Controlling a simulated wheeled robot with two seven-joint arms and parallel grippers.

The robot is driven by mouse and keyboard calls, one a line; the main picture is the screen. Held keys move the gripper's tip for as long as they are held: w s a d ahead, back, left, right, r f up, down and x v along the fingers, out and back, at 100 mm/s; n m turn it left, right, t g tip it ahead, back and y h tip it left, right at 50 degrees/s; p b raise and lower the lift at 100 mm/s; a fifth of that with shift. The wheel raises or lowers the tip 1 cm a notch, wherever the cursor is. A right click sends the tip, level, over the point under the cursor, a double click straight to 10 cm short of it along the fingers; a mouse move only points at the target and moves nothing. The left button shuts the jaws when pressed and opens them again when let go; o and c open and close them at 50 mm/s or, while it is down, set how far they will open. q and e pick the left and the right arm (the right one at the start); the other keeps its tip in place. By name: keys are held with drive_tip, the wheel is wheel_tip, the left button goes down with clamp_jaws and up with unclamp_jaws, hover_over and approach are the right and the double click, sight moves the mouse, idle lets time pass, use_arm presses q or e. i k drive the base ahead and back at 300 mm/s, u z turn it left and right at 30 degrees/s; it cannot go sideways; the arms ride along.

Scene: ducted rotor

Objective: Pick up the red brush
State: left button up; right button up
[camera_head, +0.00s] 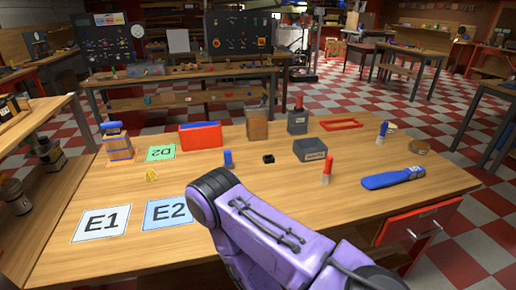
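An upright red piece with a pale lower part (327,169) stands on the wooden table, right of centre and in front of a grey labelled box. It could be the red brush, but it is too small to tell. Another red upright piece (298,103) shows at the top of a dark grey block-like holder (297,122) further back. A purple arm of mine crosses the front of the table from the lower right, its bend near the E2 card. Neither of my grippers shows in the view.
The table (130,190) also bears a blue flat tool (392,178), the grey box (310,150), a red bin (200,136), a wooden block (257,127), a red frame (341,124) and cards E1 (102,222) and E2 (168,212). A red drawer (420,222) sits under the right edge.

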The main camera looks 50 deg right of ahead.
sight(325, 178)
drive_tip(key=u, duration=0.45)
drive_tip(key=k, duration=0.95)
drive_tip(key=z, duration=1.15)
